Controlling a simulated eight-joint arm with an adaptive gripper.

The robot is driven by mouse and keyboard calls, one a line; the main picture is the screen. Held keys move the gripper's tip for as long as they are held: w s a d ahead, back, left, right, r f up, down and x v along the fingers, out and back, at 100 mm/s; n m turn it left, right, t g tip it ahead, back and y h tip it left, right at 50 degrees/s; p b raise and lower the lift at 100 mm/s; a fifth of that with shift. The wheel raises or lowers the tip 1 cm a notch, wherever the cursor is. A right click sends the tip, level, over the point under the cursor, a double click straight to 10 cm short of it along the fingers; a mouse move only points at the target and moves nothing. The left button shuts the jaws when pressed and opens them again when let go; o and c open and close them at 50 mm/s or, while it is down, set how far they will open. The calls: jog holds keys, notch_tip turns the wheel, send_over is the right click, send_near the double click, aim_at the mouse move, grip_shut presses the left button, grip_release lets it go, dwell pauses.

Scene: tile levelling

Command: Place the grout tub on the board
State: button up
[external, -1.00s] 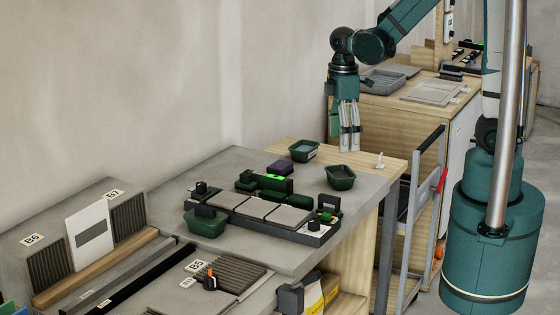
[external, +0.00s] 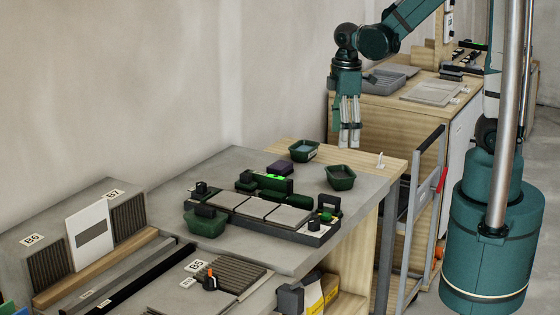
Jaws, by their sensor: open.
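Three green tubs show in the external view; I cannot tell which is the grout tub. One tub (external: 304,152) stands at the back of the bench with grey-blue contents. Another tub (external: 341,178) stands nearer the right edge and looks dark inside. A third green tub (external: 205,224) is at the left front corner of the board. The board (external: 310,236) is a dark frame with several grey tiles (external: 263,208) in a row. My gripper (external: 349,143) is open and empty, pointing down in the air above and behind the right tub, apart from all the tubs.
A green block with a lit display (external: 272,182) and a purple block (external: 280,168) stand behind the tiles. A black knob (external: 314,222) is at the board's right end. A cart with a metal rail (external: 412,215) stands right of the bench (external: 240,165).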

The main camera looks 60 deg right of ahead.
jog(key=s+a+r+m+t, duration=0.1)
jog(key=s+r+m+t, duration=0.2)
jog(key=r, duration=0.4)
jog(key=s+a+r+m+t, duration=0.1)
jog(key=s+r+m+t, duration=0.2)
jog(key=s+r+m, duration=0.2)
jog(key=shift+r+t, duration=0.4)
jog(key=shift+r, duration=1.2)
